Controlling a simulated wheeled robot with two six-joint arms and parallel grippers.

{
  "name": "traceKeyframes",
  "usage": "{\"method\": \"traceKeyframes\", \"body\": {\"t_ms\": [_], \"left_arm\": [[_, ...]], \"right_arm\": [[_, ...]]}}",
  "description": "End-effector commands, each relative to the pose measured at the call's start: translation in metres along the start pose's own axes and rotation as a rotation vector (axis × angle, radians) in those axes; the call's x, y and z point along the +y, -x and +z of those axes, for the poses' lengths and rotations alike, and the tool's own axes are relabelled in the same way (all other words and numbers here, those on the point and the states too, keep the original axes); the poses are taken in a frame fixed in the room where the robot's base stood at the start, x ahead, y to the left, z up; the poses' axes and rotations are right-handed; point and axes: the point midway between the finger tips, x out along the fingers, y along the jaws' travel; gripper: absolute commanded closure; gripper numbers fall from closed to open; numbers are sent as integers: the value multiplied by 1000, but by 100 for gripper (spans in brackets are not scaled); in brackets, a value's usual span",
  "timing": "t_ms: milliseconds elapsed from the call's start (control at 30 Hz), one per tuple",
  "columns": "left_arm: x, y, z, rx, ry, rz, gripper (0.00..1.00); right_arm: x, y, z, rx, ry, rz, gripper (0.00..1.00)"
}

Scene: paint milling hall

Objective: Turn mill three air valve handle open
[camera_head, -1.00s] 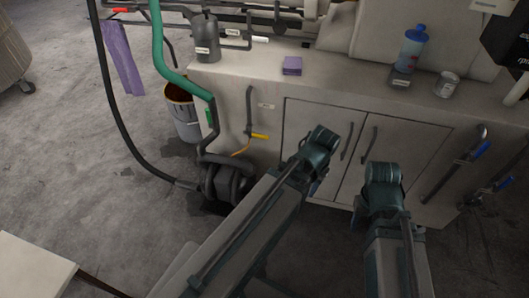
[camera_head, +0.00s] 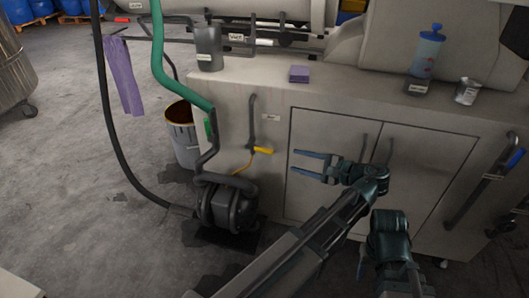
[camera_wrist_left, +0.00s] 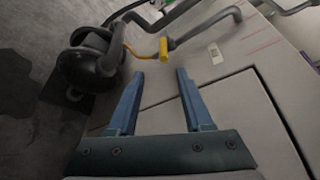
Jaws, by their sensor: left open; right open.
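A valve with a yellow handle (camera_head: 263,150) sits on a grey pipe at the front of the cabinet, left of its doors. The handle points right, roughly level, with a yellow cord hanging from its left. The small label beside it is unreadable. My left gripper (camera_head: 294,161) is open and empty, its fingers pointing left toward the handle and a short way right of it. In the left wrist view the yellow handle (camera_wrist_left: 163,49) stands upright beyond the two fingertips, between their lines and apart from them.
A green hose (camera_head: 163,70) and a black pump (camera_head: 228,205) are left of the valve, with a bucket (camera_head: 183,138) behind. A blue-handled valve (camera_head: 515,158) is at the right. A bottle (camera_head: 427,52) and purple block (camera_head: 299,74) stand on the ledge.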

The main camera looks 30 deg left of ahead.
Motion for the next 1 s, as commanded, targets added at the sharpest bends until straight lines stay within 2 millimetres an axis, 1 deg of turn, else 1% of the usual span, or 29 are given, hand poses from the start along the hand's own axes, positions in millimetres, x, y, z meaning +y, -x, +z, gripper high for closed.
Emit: {"method": "traceKeyframes", "body": {"t_ms": [67, 167, 267, 333, 467, 600, 800, 1000], "left_arm": [[-4, 2, 1, -10, -5, -17, 49], [-4, 2, 1, -12, -5, -20, 49], [-4, -3, 1, -12, -4, -19, 49], [-3, -11, 1, -12, -4, -18, 49], [-2, -35, 2, -14, -3, -16, 49], [-3, -64, 2, -13, -3, -16, 49], [-4, -102, 2, -13, -2, -16, 49], [-5, -126, 2, -11, -3, -17, 49]], "right_arm": [[0, 0, 0, 0, 0, 0, 50], [0, 0, 0, 0, 0, 0, 50], [0, -2, 0, 0, 0, 0, 50], [0, -4, 0, 0, -1, 0, 50], [-1, -10, 0, 0, -2, 0, 50], [-2, -16, -1, 0, -3, 0, 50], [-2, -24, -1, 0, -5, 0, 50], [-3, -28, -2, 0, -7, 0, 50]]}}
